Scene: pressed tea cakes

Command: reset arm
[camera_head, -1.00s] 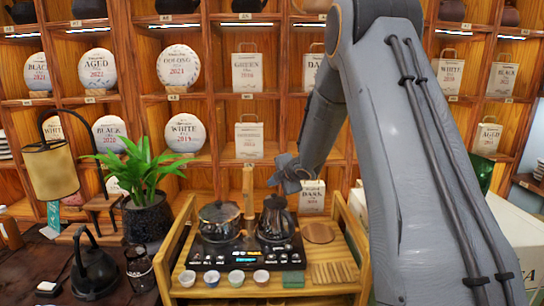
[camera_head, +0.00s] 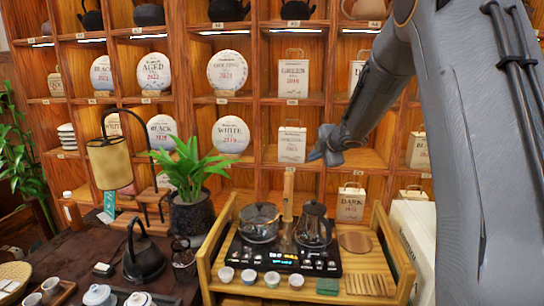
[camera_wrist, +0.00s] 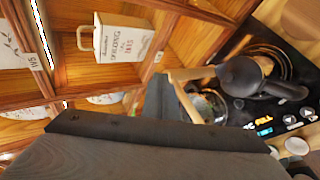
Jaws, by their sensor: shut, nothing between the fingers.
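My gripper (camera_head: 322,150) shows in the head view at the end of my grey arm, in front of the wooden shelf and above the tea tray. It is shut, with nothing visible in it. It points left and slightly down, near a white paper bag (camera_head: 292,144) in a shelf compartment, apart from the tray below. In the wrist view my gripper's dark body covers the lower left. That view also shows an oolong bag (camera_wrist: 122,40) on the shelf and a dark kettle (camera_wrist: 240,76) on the right.
The wooden tea tray (camera_head: 226,226) holds a glass pot (camera_head: 259,222), a kettle (camera_head: 314,224) and several small cups. A potted plant (camera_head: 190,172) and a black iron kettle (camera_head: 144,258) stand left of it. Shelves (camera_head: 205,113) with tea cakes and bags fill the background.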

